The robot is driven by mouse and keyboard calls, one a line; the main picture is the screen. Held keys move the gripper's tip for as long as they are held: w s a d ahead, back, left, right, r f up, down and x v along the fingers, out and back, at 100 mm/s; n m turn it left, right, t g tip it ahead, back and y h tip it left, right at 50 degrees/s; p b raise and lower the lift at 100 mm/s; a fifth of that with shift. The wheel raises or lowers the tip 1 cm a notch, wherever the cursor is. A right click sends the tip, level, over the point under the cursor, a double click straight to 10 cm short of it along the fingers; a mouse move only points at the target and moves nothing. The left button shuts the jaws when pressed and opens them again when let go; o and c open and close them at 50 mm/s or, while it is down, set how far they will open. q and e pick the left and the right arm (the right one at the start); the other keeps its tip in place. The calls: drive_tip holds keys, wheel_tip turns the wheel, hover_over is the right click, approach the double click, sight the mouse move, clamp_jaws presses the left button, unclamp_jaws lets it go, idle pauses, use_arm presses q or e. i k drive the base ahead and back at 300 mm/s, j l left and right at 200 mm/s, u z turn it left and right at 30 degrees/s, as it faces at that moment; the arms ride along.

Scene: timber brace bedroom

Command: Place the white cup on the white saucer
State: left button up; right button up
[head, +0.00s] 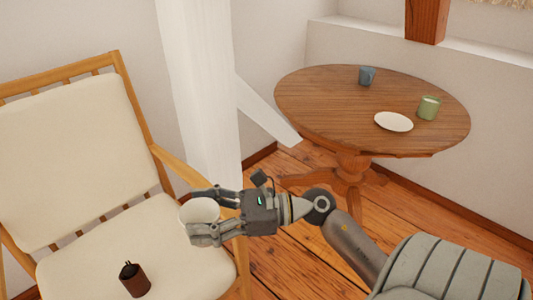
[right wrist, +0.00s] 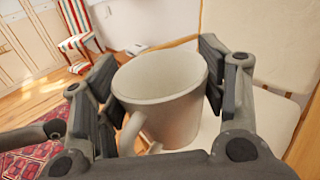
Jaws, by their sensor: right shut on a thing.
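The white cup (head: 200,211) is held by my right gripper (head: 203,214) over the seat of the cushioned chair in the head view. In the right wrist view the cup (right wrist: 163,95) sits between the two fingers, roughly upright, with its handle towards the camera. My right gripper (right wrist: 160,95) is shut on the cup's sides. The white saucer (head: 394,121) lies empty on the round wooden table, well to the right of and beyond the gripper in the head view. My left gripper is not in view.
The round table (head: 310,95) also bears a green mug (head: 429,107) just right of the saucer and a blue cup (head: 367,75) behind it. A dark brown object (head: 134,280) lies on the chair seat (head: 180,270). A white post (head: 200,90) stands between chair and table.

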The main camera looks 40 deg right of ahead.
sight(394, 123)
drive_tip(key=z, duration=1.25)
